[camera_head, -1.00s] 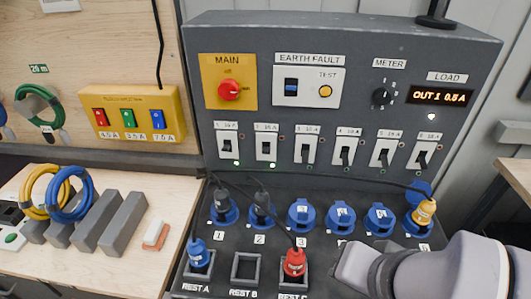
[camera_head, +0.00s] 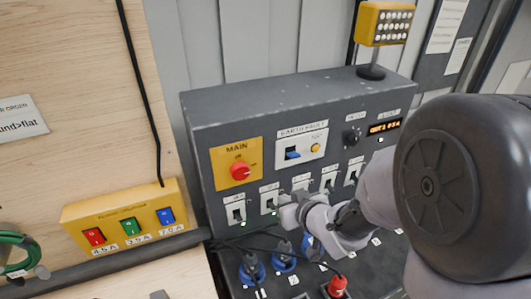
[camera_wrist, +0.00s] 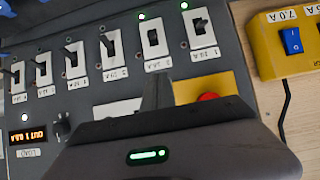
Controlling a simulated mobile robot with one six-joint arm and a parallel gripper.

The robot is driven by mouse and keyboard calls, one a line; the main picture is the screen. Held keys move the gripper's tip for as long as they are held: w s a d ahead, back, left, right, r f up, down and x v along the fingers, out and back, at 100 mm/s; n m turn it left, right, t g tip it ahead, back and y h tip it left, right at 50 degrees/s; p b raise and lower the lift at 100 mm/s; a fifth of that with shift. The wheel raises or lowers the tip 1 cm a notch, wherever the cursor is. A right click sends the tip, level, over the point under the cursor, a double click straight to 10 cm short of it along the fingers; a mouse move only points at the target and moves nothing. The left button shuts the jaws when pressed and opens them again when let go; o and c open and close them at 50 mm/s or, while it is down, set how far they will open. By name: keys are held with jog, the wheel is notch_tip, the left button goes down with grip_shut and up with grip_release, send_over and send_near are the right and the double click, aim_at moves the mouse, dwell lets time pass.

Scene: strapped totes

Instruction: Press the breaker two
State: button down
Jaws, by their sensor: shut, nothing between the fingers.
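Breaker two (camera_head: 269,201) is the second white switch from the left in the row on the grey panel (camera_head: 225,120). In the wrist view, which is upside down, breaker two (camera_wrist: 153,42) is second from the right, with a black lever and a lit green lamp. My gripper (camera_head: 284,208) is in front of the panel, near breakers two and three. In the wrist view my gripper (camera_wrist: 157,92) is shut and empty, with its tips close to breaker two's label. I cannot tell whether they touch the panel.
Breaker one (camera_wrist: 200,25) is beside breaker two, also with a green lamp lit. Breaker three (camera_wrist: 110,46) is on the other side. The red MAIN knob (camera_head: 240,171) and the EARTH FAULT plate (camera_head: 302,147) are above.

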jog(key=b, duration=0.1)
send_near(269, 197)
jog(key=w, duration=0.1)
jog(key=w+a, duration=0.1)
jog(key=w, duration=0.1)
jog(key=shift+w+a+r, duration=0.25)
jog(key=shift+w+a, duration=0.05)
jog(key=shift+w, duration=0.05)
jog(key=f, duration=0.2)
jog(key=shift+s+d+f, duration=0.1)
jog(key=shift+s+f, duration=0.1)
jog(key=shift+f, duration=0.15)
jog(key=shift+s+d+f, duration=0.1)
jog(key=shift+s+f, duration=0.2)
jog(key=shift+f, duration=0.35)
jog(key=shift+b, duration=0.35)
